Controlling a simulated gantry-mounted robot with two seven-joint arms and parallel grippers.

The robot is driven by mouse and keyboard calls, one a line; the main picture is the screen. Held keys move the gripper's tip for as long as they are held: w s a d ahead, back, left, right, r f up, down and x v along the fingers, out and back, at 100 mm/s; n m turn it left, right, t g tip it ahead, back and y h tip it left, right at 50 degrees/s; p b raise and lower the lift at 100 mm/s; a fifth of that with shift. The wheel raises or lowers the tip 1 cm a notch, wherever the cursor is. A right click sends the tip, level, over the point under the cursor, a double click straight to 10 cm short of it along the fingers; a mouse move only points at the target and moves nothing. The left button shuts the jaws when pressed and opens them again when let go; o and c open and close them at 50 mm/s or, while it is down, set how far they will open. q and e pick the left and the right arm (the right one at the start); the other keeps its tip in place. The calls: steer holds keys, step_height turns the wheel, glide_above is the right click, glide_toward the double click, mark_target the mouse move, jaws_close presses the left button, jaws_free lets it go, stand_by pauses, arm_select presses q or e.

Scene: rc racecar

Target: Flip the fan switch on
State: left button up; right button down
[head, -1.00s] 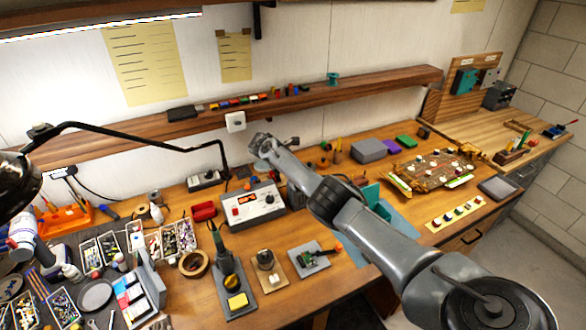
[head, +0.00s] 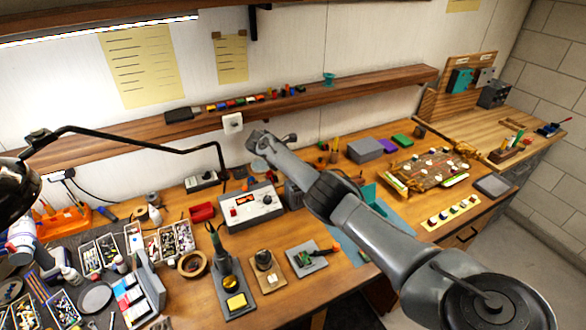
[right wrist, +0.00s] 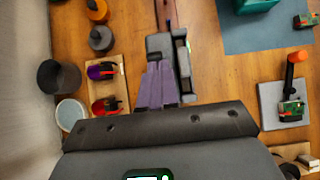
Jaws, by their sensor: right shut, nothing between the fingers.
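A white switch plate (head: 232,122) with a small dark mark sits at the front edge of the long wall shelf, in the head view. It is the only wall-type switch I see; its on or off position is too small to tell. My right gripper (head: 261,138) is just right of the plate and a little lower in the picture, apart from it. It is shut and empty. The right wrist view shows the hand's dark body along the bottom, above the bench; the switch plate is not visible there.
The wooden shelf (head: 150,131) runs along the wall. Below are a white control unit (head: 252,208) with a red display, a black lamp arm (head: 140,142), and a soldering stand (head: 236,300).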

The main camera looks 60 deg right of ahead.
stand_by(0.3)
steer(key=shift+w+a+r+p, duration=0.15)
steer(key=shift+a+r+p, duration=0.05)
steer(key=shift+r+p, duration=0.65)
step_height(320, 180, up, 8)
steer(key=w+a+p, duration=0.1)
steer(key=a+p, duration=0.1)
steer(key=p, duration=0.4)
steer(key=shift+w+a+f, duration=0.2)
steer(key=shift+w+a, duration=0.05)
steer(key=shift+w, duration=0.15)
